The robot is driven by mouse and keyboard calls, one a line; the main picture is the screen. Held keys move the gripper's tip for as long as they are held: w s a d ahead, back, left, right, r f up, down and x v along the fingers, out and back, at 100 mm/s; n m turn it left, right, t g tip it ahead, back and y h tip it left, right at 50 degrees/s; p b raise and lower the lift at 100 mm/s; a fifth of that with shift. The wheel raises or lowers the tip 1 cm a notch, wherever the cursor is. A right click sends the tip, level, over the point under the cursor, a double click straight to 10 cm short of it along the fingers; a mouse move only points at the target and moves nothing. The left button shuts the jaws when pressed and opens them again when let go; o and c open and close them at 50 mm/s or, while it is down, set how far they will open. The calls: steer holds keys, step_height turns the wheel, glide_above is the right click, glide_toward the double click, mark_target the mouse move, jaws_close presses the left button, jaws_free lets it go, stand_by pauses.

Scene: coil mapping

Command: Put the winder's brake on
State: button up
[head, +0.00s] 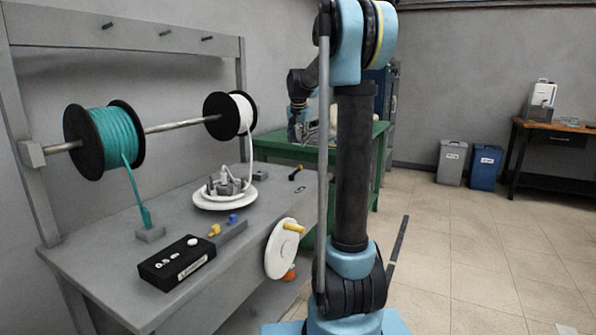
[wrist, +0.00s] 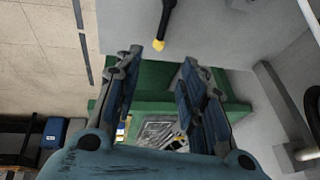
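The winder on the grey bench (head: 120,228) has a white round plate (head: 224,203) with grey formers on it. A white crank wheel (head: 281,252) with a yellow handle (head: 294,227) is at the bench's front edge, with an orange-red knob (head: 289,273) below it. A short dark lever (head: 296,172) lies at the bench's far end. A black handle with a yellow tip (wrist: 159,45) shows in the wrist view ahead of the fingers. Which part is the brake is not marked. My gripper (wrist: 160,58) is open and empty, apart from the handle; in the head view it is partly behind my arm.
A teal spool (head: 119,140) and a white spool (head: 240,112) hang on a rod above the bench. A black control box (head: 176,262) and a block with yellow and blue knobs (head: 229,232) sit in front. A green table (head: 283,148) stands behind.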

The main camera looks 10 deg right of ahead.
mark_target(299, 168)
steer(key=x, duration=1.7)
steer(key=shift+w+f, duration=0.1)
steer(key=shift+f, duration=0.1)
jaws_close()
